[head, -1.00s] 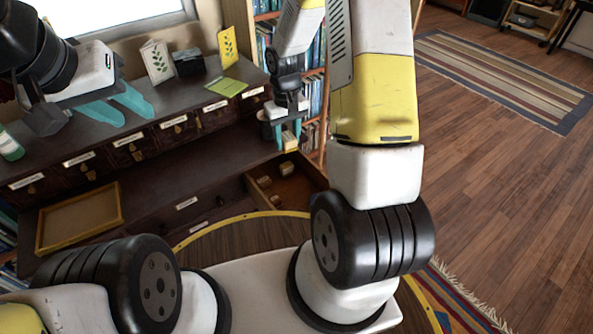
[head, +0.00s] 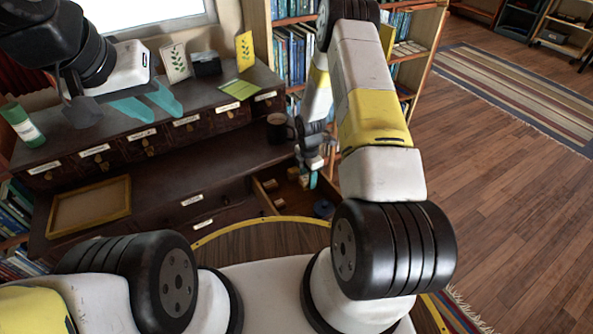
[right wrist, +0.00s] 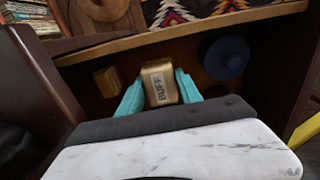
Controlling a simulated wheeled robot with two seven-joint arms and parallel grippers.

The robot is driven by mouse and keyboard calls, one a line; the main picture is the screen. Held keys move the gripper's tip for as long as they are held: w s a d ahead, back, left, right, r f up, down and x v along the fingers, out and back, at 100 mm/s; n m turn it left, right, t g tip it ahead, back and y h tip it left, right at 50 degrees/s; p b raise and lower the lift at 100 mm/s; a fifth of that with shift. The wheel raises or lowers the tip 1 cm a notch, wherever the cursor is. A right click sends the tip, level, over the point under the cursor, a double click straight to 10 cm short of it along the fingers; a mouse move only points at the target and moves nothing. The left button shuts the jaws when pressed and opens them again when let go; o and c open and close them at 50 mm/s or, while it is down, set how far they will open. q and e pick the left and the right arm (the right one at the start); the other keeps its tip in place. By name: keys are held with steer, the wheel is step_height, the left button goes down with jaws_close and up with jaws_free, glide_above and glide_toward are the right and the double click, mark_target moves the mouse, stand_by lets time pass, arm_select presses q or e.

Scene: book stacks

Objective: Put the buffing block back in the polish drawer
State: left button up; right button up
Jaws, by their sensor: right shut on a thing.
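The buffing block (right wrist: 158,84), a tan block with a "BUFF" label, is between the teal fingers of my right gripper (right wrist: 160,92), which is shut on it. The open drawer (head: 263,199) lies below it at the right end of the desk; its front wall (right wrist: 190,37) shows in the right wrist view. In the head view my right gripper (head: 314,176) is over the drawer, partly hidden by its wrist. I cannot tell whether the block touches the drawer floor. My left gripper (head: 147,105) is open and empty above the desk top at left.
In the drawer are a dark blue round thing (right wrist: 226,58) and a small wooden block (right wrist: 107,80). A dark mug (head: 278,128) stands on the desk near the drawer. An empty framed tray (head: 90,208) is at left. A bookshelf (head: 427,50) stands behind my right arm.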

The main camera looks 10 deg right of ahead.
mark_target(307, 195)
steer(key=shift+f, duration=3.4)
steer(key=shift+f, duration=0.2)
steer(key=o, duration=1.2)
steer(key=shift+r, duration=0.1)
